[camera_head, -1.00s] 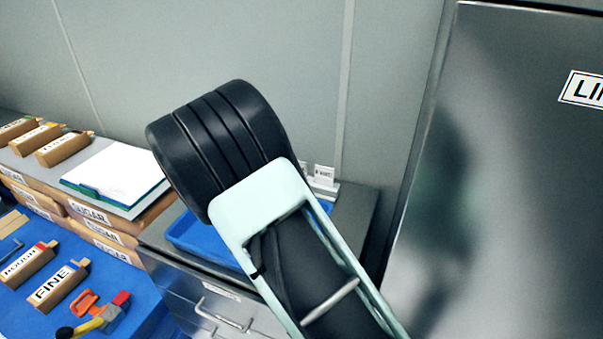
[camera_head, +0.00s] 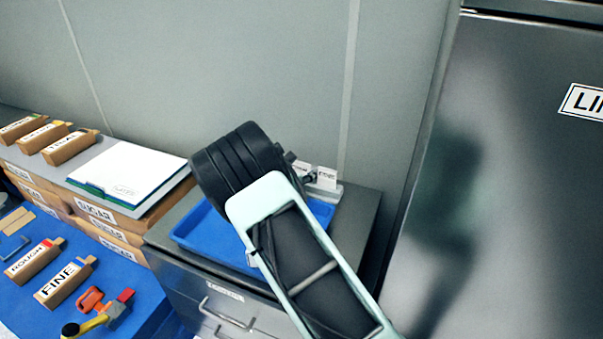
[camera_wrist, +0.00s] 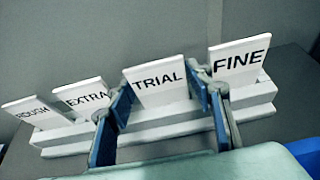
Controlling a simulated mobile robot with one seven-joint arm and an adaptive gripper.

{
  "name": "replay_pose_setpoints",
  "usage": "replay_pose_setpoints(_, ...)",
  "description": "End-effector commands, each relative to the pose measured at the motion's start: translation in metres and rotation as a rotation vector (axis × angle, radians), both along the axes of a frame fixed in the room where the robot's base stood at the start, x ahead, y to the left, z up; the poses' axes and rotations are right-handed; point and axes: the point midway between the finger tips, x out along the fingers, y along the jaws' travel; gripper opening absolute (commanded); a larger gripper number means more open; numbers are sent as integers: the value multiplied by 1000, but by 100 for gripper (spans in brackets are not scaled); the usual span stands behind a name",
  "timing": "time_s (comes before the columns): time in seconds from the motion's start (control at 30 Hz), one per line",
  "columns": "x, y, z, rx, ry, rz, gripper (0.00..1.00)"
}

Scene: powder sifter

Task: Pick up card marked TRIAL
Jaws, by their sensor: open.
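The white card marked TRIAL (camera_wrist: 158,80) stands in a white slotted holder (camera_wrist: 160,122) in the wrist view. My gripper (camera_wrist: 160,90) is open, with one blue-and-black finger on each side of this card. I cannot tell whether either finger touches it. The card marked EXTRA (camera_wrist: 84,95) stands to its left, partly behind the left finger. The card marked FINE (camera_wrist: 240,58) stands to its right, close to the right finger. The card marked ROUGH (camera_wrist: 32,112) is at the far left.
The holder stands at the back of a grey metal cabinet top (camera_head: 352,215), near the wall. A blue tray (camera_head: 190,232) lies in front. A tall steel cabinet (camera_head: 510,180) rises at the right. A white pad (camera_head: 125,172) and boxes are at the left.

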Motion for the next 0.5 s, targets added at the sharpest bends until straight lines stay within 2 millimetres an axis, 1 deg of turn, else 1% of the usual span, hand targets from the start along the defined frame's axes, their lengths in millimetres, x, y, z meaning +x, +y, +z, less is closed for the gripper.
replay_pose_setpoints(0.1,4,-1,-2,-1,0,1,48)
replay_pose_setpoints(0.27,4,-1,-2,-1,0,1,48)
replay_pose_setpoints(0.37,4,-1,-2,-1,0,1,39)
replay_pose_setpoints(0.5,4,-1,-2,0,0,1,24)
